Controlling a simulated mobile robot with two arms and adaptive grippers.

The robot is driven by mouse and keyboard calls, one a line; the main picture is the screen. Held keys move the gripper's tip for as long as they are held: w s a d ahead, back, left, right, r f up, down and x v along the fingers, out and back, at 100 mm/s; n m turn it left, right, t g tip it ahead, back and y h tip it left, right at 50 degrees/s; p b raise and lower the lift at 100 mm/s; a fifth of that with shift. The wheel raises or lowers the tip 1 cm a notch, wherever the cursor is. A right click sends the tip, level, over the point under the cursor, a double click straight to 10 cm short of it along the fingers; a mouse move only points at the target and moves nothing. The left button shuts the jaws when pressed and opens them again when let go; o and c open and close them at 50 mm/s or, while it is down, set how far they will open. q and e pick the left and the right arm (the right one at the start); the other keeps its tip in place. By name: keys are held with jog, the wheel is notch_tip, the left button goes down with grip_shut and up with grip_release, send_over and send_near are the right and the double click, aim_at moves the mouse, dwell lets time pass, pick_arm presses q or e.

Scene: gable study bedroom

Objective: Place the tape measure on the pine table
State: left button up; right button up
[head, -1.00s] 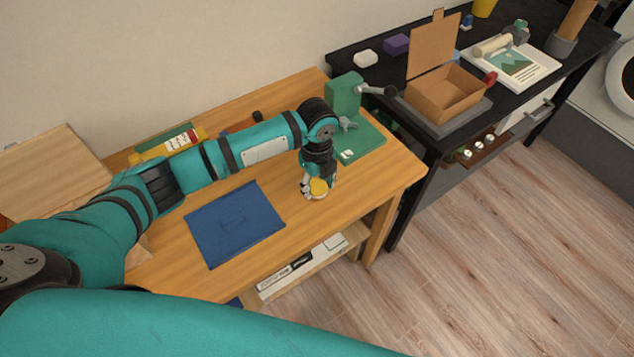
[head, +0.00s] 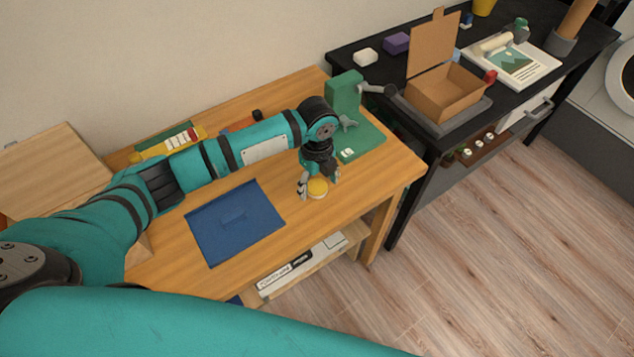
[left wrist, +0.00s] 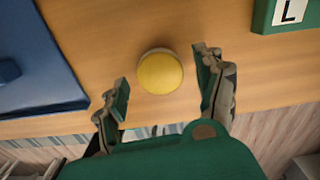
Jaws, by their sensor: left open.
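The tape measure (head: 317,188) is a small round thing with a yellow top. It stands on the wooden pine table (head: 240,285) near its front right part, right of the blue folder. In the left wrist view the tape measure (left wrist: 160,73) rests on the tabletop (left wrist: 120,30) between the spread fingers. My left gripper (head: 319,188) is open around it; in the wrist view the gripper's fingers (left wrist: 166,88) stand clear on both sides. My right gripper is not in view.
A blue folder (head: 236,222) lies left of the tape measure. A green arbor press (head: 345,98) on a green base stands behind it. A black bench (head: 400,90) with an open cardboard box (head: 445,92) stands to the right. The table's front edge is close.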

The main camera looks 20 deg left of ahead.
aim_at(317, 185)
pick_arm(q)
notch_tip(317, 185, up, 12)
jog(key=shift+f, duration=0.15)
dwell(0.5)
